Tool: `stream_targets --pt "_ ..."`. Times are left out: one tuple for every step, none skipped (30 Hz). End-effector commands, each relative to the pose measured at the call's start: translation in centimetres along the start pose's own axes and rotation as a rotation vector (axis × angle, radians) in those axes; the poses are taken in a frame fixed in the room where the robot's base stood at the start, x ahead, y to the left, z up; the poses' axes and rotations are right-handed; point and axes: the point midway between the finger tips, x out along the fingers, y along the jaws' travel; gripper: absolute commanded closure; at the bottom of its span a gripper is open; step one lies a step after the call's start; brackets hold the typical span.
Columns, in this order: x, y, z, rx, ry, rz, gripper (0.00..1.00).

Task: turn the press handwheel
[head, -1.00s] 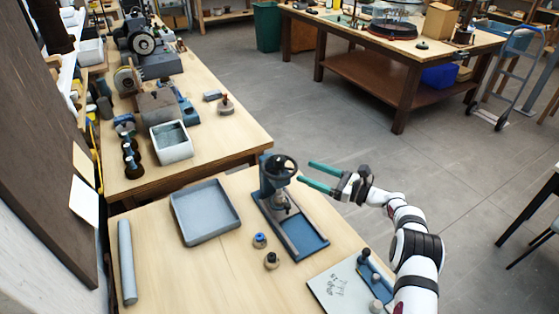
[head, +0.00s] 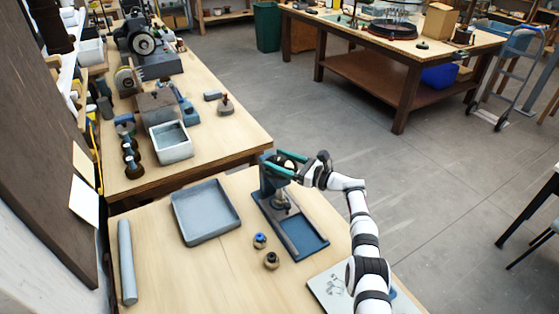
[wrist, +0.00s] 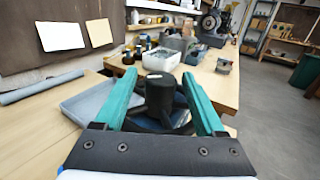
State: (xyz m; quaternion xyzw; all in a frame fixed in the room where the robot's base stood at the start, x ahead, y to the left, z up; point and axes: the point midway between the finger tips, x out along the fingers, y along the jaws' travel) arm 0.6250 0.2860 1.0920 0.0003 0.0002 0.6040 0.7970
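The press (head: 267,182) is blue-grey and stands upright on the near bench, with a flat blue base plate. Its dark handwheel (head: 284,163) is at the top and is partly hidden by my gripper (head: 283,164). In the wrist view the wheel's black hub (wrist: 160,95) stands between the two green fingers of my gripper (wrist: 160,100), with spokes and rim below it. The fingers are spread, one on each side of the hub, with a visible gap to it. Whether they touch the rim cannot be told.
A grey tray (head: 205,235) lies left of the press. Two small knobs, one blue-topped (head: 260,240) and one dark (head: 271,260), stand in front. A grey tube (head: 127,262) lies at the bench's left. A pale board (head: 325,290) lies near my arm.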

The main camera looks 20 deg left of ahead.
Motion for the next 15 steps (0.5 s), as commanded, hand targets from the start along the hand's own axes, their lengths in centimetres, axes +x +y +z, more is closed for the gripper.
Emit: stream_targets --pt "0.0 0.0 0.01 0.0 0.0 0.0 0.37" --pt "-0.01 0.0 0.0 0.0 0.0 0.0 0.42" --pt "-0.01 0.0 0.01 0.0 0.0 0.0 0.49" --pt "-0.01 0.0 0.01 0.0 0.0 0.0 0.55" --pt "-0.01 0.0 0.01 0.0 0.0 0.0 0.6" --pt "-0.01 0.0 0.0 0.0 0.0 0.0 0.67" --pt "-0.01 0.0 0.0 0.0 0.0 0.0 0.73" --pt "-0.01 0.0 0.0 0.0 0.0 0.0 0.78" --pt "-0.01 0.01 0.0 0.0 0.0 0.0 0.85" --pt "-0.01 0.01 0.0 0.0 0.0 0.001 0.91" --pt "-0.01 0.01 0.0 0.0 0.0 0.001 0.96" --pt "-0.01 0.01 0.0 0.0 0.0 0.001 1.0" --pt "-0.01 0.02 0.0 0.0 0.0 0.001 1.0" --pt "-0.01 0.02 0.0 0.0 0.0 0.001 1.0" --pt "-0.01 0.02 0.0 0.0 0.0 0.001 1.0"
